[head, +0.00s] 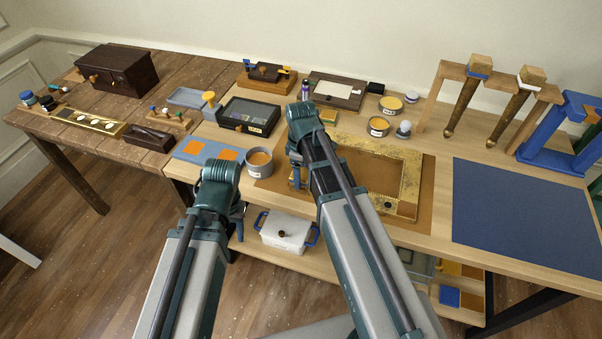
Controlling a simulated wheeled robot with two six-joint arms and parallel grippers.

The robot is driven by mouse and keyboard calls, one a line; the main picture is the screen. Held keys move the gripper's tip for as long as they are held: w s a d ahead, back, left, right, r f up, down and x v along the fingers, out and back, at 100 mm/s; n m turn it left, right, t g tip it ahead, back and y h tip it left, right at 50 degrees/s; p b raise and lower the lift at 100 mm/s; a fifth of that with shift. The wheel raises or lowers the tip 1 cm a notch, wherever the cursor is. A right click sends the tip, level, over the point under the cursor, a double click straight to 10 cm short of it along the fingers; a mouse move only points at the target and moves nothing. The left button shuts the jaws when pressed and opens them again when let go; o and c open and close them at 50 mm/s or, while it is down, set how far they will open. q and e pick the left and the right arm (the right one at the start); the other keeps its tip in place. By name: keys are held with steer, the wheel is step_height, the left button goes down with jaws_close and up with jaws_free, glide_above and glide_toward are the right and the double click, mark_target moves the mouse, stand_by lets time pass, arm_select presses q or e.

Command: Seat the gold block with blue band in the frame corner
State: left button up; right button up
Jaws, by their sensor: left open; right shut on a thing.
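The gilt frame (411,185) lies flat on a brown mat (427,165) on the light wood table. My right arm crosses over its left part and hides that side. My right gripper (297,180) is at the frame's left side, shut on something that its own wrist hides. I cannot make out the gold block with blue band, so I cannot tell how it sits against the frame corner. My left gripper (238,228) is open, near the table's front edge, left of the frame and apart from it.
A grey tin (259,163) stands between my grippers, beside a blue mat with orange squares (190,148). The dark blue mat (525,215) is clear.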

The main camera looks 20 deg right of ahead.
steer(key=shift+f, duration=0.1)
stand_by(0.3)
steer(key=o, duration=1.4)
step_height(320, 180, up, 14)
steer(key=p, duration=1.3)
steer(key=shift+f+p, duration=0.1)
steer(key=shift+p, duration=0.2)
steer(key=s+a+m, duration=0.2)
steer(key=s+a, duration=0.1)
steer(key=s, duration=0.1)
steer(key=s+a+f+m+b, duration=0.1)
steer(key=s+a+m, duration=0.2)
steer(key=s+a, duration=0.1)
steer(key=s+a+m+h, duration=0.1)
steer(key=s+a+m, duration=0.1)
steer(key=s, duration=0.4)
steer(key=shift+s+a+f, duration=0.2)
steer(key=shift+a, duration=0.55)
